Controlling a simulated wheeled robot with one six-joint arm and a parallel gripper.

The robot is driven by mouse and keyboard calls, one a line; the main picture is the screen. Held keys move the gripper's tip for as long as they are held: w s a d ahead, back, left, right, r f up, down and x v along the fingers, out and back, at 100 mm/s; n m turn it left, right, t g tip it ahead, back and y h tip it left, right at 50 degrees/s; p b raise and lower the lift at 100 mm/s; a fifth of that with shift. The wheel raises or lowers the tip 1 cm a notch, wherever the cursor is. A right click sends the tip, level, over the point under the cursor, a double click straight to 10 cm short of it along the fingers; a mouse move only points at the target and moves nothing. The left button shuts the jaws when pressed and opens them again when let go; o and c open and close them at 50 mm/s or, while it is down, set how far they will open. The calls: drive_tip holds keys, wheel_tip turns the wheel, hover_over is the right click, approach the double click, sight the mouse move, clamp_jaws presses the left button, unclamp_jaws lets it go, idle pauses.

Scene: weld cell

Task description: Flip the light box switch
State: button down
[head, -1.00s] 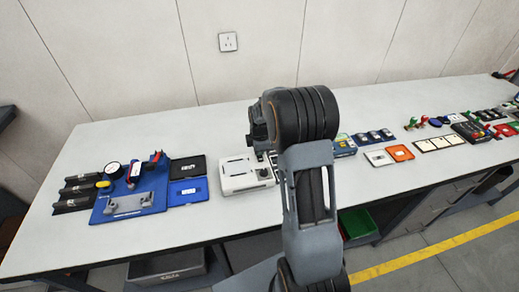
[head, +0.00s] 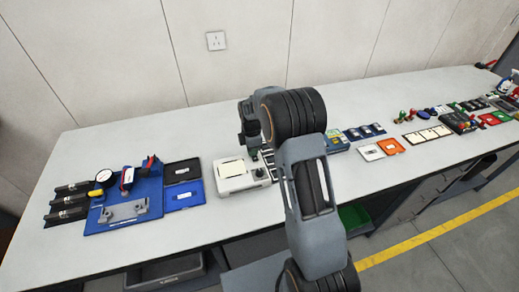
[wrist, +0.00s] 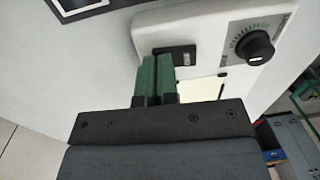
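The light box (head: 232,184) is a white unit with a pale panel on the bench, left of my arm in the head view. In the wrist view its white body (wrist: 210,22) fills the upper middle. The switch (wrist: 174,55) is a small black rocker on its face, left of a black dial knob (wrist: 256,47). My gripper (wrist: 157,62) has green fingers that lie together with nothing visible between them. Their tips are at the lower edge of the switch in the picture; I cannot tell whether they touch it. In the head view my arm hides most of the gripper.
Left of the light box are black and blue trays (head: 184,198) and a blue fixture board (head: 125,213). To the right are a white tray (head: 371,152), an orange tray (head: 391,146) and several small parts. The bench front strip is clear.

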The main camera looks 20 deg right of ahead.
drive_tip(key=shift+s+d+f, duration=0.15)
drive_tip(key=shift+s+f, duration=0.3)
drive_tip(key=shift+s, duration=0.25)
drive_tip(key=shift+r, duration=0.15)
drive_tip(key=r+p, duration=0.1)
drive_tip(key=w+r+p, duration=0.1)
drive_tip(key=r, duration=0.3)
drive_tip(key=shift+w+r+p, duration=0.2)
drive_tip(key=shift+w+p, duration=0.1)
drive_tip(key=shift+p, duration=0.1)
wheel_tip(320, 180, up, 9)
drive_tip(key=b, duration=0.2)
drive_tip(key=m, duration=0.9)
hover_over(255, 160)
drive_tip(key=f, duration=0.2)
drive_tip(key=s+r+m+t, duration=0.2)
drive_tip(key=s+r+m, duration=0.1)
drive_tip(key=s, duration=0.7)
drive_tip(key=s+a+r+m+t, duration=0.1)
drive_tip(key=s+r+m+t, duration=0.2)
drive_tip(key=s, duration=0.6)
drive_tip(key=r+m, duration=0.1)
drive_tip(key=m, duration=0.1)
drive_tip(key=shift+s+a+m, duration=0.25)
drive_tip(key=shift+s+m, duration=0.05)
drive_tip(key=shift+s, duration=0.05)
